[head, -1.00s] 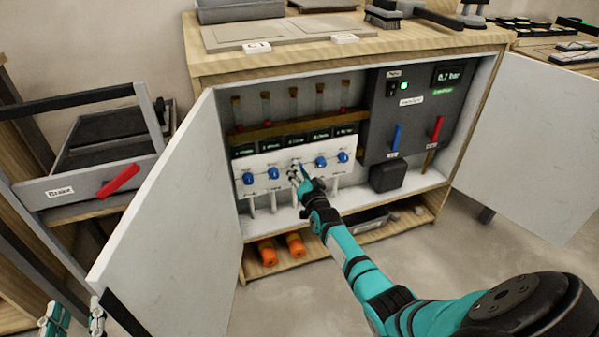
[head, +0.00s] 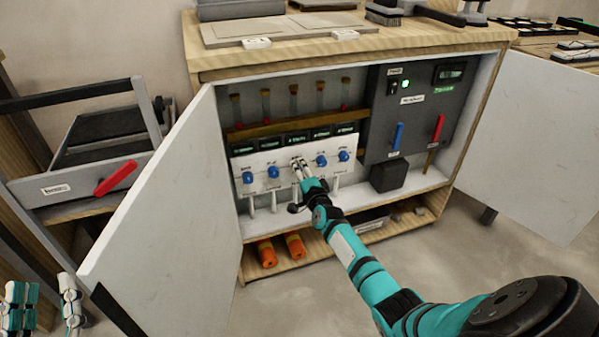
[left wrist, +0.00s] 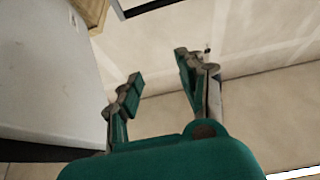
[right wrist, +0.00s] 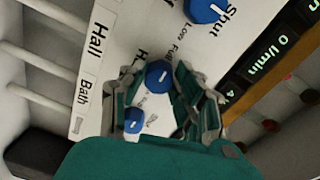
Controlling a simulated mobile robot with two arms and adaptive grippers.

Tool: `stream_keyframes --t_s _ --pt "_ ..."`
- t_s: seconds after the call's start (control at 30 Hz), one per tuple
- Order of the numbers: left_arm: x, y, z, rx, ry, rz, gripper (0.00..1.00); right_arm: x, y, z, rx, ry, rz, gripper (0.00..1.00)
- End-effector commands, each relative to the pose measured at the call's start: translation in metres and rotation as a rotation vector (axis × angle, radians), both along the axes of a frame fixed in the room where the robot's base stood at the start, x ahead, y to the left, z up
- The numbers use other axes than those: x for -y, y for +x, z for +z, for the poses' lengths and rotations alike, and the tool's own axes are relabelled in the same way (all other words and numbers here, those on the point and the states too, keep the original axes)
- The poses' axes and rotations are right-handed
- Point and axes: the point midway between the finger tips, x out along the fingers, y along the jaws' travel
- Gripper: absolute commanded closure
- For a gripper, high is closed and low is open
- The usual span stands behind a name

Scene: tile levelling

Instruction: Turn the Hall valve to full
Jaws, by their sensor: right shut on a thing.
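A white valve panel (head: 262,186) in the open cabinet carries a row of blue knobs. The Hall valve (right wrist: 158,76) is a blue knob with a white mark, in line with the printed "Hall" label (right wrist: 95,40) in the right wrist view. My right gripper (head: 297,164) is at the middle of the row in the head view, its fingers shut around this knob; the fingers hide it there. Printed "Low" and "Full" words show near it, but its exact setting is unclear. My left gripper (left wrist: 160,88) is open and empty, low at the left of the head view (head: 42,300).
Neighbouring blue knobs (head: 274,171) (head: 321,160) stand close on both sides. Displays (head: 297,138) and glass tubes (head: 294,98) are above. Open cabinet doors (head: 165,215) (head: 530,145) flank the space. A dark control box (head: 415,110) with blue and red levers is at the right.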

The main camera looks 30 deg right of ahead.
Motion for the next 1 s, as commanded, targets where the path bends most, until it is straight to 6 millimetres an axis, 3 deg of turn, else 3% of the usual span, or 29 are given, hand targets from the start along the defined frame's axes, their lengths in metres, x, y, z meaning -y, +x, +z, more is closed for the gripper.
stream_keyframes --t_s 0.53,0.57,0.7,1.0 --pt "0.0002 -0.0021 0.0038 0.025 -0.007 -0.001 0.60 -0.0007 -0.0006 -0.0022 0.002 0.029 0.001 1.00" --pt "0.0003 -0.0021 0.0038 0.025 -0.007 -0.001 0.60 -0.0007 -0.0006 -0.0023 0.002 0.029 0.001 0.69" --pt "0.0003 -0.0020 0.0037 0.025 -0.007 -0.001 0.60 -0.0006 -0.0004 -0.0017 0.003 0.028 0.001 0.50" --pt "-0.0003 -0.0020 0.0041 0.024 -0.007 0.000 0.60 -0.0004 -0.0010 -0.0005 0.005 0.028 0.001 0.47"
